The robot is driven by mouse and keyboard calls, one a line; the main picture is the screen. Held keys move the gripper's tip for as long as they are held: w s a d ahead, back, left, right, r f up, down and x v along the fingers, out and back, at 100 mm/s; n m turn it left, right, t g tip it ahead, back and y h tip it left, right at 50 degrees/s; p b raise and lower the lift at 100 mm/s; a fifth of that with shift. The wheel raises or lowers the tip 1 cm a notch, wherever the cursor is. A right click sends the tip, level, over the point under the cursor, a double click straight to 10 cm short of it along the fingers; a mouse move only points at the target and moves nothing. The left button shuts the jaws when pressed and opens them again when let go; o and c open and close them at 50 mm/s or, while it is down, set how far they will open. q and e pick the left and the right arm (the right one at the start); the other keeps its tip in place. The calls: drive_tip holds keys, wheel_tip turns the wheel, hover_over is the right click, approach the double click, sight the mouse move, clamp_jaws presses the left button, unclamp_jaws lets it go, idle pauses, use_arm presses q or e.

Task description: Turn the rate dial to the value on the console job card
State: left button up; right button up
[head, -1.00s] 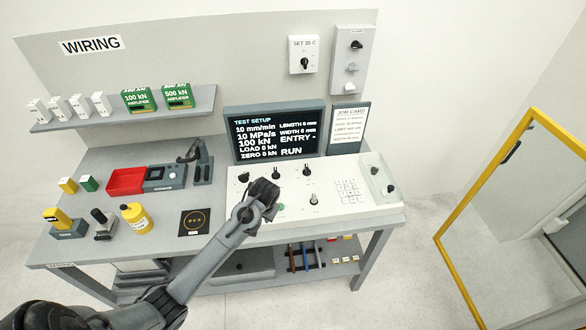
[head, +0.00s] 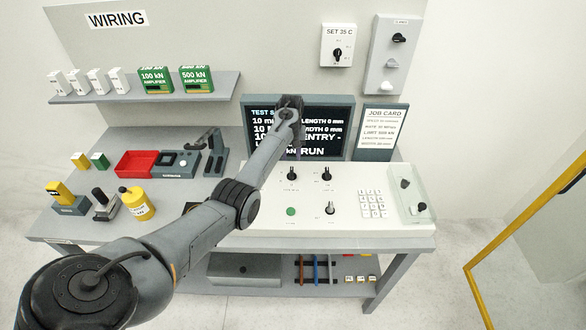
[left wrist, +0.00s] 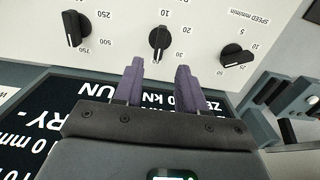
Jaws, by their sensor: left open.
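The rate dial (head: 291,174) is a black knob on the white console panel (head: 350,228). It is the middle knob in the left wrist view (left wrist: 159,38), with numbers around it and its white mark pointing down the picture. My left gripper (left wrist: 158,88) is open and empty, its two purple-grey fingers apart, just short of this dial in the picture. In the head view the left hand (head: 290,112) is in front of the screen (head: 340,135), hiding part of its text. The job card (head: 383,128) stands right of the screen; its rate line is too small to read surely.
A limit-range knob with 250, 500 and 750 marks (left wrist: 74,28) and the speed knob (left wrist: 235,56) flank the dial. A green button (head: 291,211), another knob (head: 330,209) and a keypad (head: 372,203) are on the panel. A red tray (head: 137,163) stands left.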

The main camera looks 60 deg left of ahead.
sight(292, 169)
use_arm(q)
wheel_tip(292, 169, down, 8)
drive_tip(key=shift+r+b, duration=0.2)
drive_tip(key=shift+b, duration=0.2)
clamp_jaws()
